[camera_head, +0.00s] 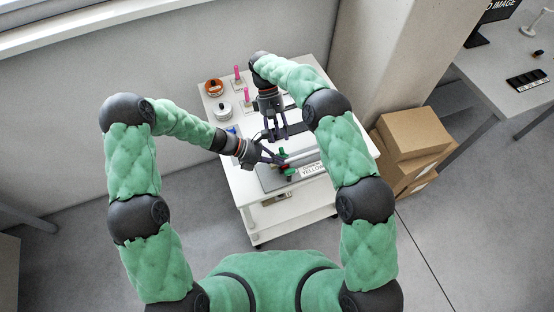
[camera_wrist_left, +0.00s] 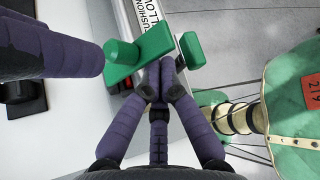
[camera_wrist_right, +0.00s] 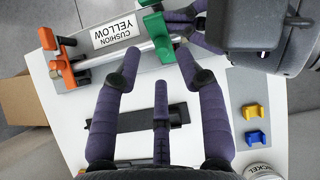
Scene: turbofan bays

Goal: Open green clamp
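The green clamp (camera_head: 284,156) is on the near part of the white table; it shows close up in the left wrist view (camera_wrist_left: 140,50) and at the top of the right wrist view (camera_wrist_right: 157,36). My left gripper (camera_wrist_left: 162,72) has its fingertips together right at the clamp, between its green block and a smaller green piece (camera_wrist_left: 189,50). Whether anything is pinched between the tips is hidden. My right gripper (camera_wrist_right: 157,58) is open and empty, its spread fingers pointing toward the clamp from a short distance.
An orange clamp (camera_wrist_right: 62,64) stands along the same metal bar, beside a "CUSHION YELLOW" label (camera_wrist_right: 114,33). A dark bar (camera_wrist_right: 130,119), yellow (camera_wrist_right: 249,112) and blue (camera_wrist_right: 256,137) parts lie on the table. Pink posts and round containers stand farther back. Cardboard boxes (camera_head: 415,135) stand right of the table.

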